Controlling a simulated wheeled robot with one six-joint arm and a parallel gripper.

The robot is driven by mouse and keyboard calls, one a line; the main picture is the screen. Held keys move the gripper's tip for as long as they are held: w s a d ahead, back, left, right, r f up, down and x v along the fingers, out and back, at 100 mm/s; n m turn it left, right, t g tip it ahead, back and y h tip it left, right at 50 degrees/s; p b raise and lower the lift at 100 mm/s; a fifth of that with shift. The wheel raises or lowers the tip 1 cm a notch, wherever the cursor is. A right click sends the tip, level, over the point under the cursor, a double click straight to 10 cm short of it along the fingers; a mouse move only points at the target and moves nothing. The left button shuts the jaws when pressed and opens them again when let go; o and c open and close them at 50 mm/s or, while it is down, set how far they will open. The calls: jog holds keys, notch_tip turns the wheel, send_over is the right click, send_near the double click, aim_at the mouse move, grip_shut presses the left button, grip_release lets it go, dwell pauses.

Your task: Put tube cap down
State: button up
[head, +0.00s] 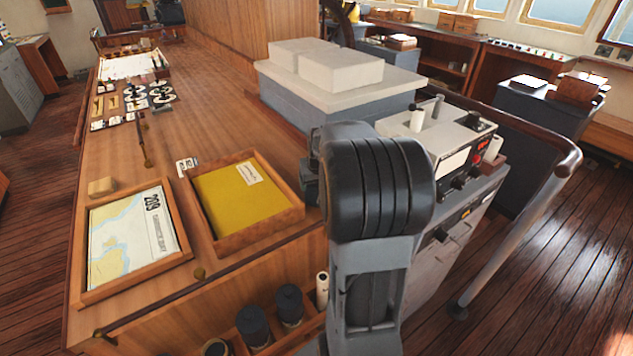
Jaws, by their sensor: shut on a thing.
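My arm's dark, rounded joint and grey link fill the centre foreground of the head view. A dark piece of my arm shows at the joint's left edge, but no fingers can be made out, so my gripper and anything in it are hidden behind the arm. I cannot pick out a loose tube cap. Two dark blue cylinders, a left one (252,325) and a right one (290,304), stand upright in a wooden rack at the bottom. A white tube (322,288) stands beside them, next to my arm.
A framed chart (130,240) and a wooden tray with a yellow folder (238,198) lie on the long wooden table (160,180). A small wooden block (102,186) sits behind the chart. A grey console (450,160) and a handrail (515,235) stand at right.

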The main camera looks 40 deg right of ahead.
jog(key=shift+f, duration=0.3)
jog(key=o, duration=0.9)
jog(key=shift+r, duration=0.3)
jog(key=a+v, duration=0.1)
jog(key=v, duration=1)
jog(key=s+a+f+n, duration=0.1)
jog(key=s+a+f, duration=0.1)
jog(key=s+a, duration=0.2)
jog(key=s+a+f+n+y, duration=0.1)
jog(key=s+a+f, duration=0.1)
jog(key=a, duration=0.7)
jog(key=s+a+f+n, duration=0.2)
jog(key=s+a+f, duration=0.1)
jog(key=s+a, duration=0.2)
jog(key=shift+s+a+y, duration=0.15)
jog(key=shift+a, duration=0.3)
jog(key=shift+s+a+y, duration=0.15)
jog(key=shift+a, duration=0.3)
